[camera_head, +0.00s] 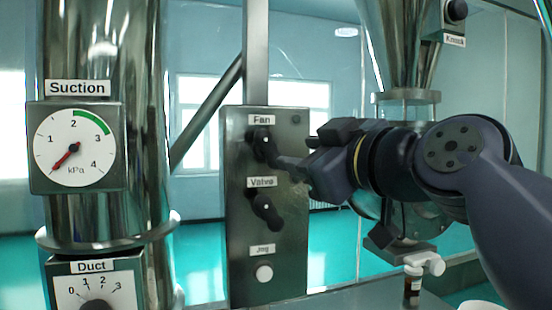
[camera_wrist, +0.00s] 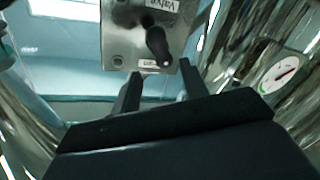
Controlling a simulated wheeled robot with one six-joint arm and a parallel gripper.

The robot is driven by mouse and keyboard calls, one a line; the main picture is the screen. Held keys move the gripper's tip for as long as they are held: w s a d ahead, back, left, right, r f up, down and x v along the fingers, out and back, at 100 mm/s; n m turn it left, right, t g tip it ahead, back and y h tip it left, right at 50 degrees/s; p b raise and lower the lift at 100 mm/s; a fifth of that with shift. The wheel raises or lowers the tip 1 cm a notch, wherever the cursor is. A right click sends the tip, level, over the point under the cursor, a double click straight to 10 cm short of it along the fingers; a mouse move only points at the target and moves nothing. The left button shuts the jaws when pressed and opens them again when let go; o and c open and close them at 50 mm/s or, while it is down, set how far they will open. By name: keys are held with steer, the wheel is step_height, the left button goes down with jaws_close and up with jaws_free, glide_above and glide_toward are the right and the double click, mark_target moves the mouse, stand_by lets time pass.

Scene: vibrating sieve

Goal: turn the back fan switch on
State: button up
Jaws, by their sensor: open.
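The Fan switch (camera_head: 263,140) is a black knob with a lever, under the Fan label at the top of a grey metal panel (camera_head: 238,222). My gripper (camera_head: 287,166) is just right of and slightly below this switch in the head view. In the wrist view the panel appears upside down. There, the Fan switch lever (camera_wrist: 157,42) sticks out toward the camera, above and between my two spread fingers (camera_wrist: 159,82). The gripper is open with nothing between the fingertips. I cannot tell whether a finger touches the lever.
The Valve switch (camera_head: 266,207) is close below, and the Jog button (camera_head: 264,273) is lower still. A shiny column on the left bears the Suction gauge (camera_head: 75,150), its needle low, and the Duct dial (camera_head: 96,302). A metal hopper (camera_head: 405,50) stands behind my arm.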

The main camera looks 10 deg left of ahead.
mark_target(273, 151)
steer(key=p+x, duration=0.4)
steer(key=x, duration=0.6)
steer(key=shift+a, duration=0.15)
steer(key=shift+f, duration=0.1)
jaws_close()
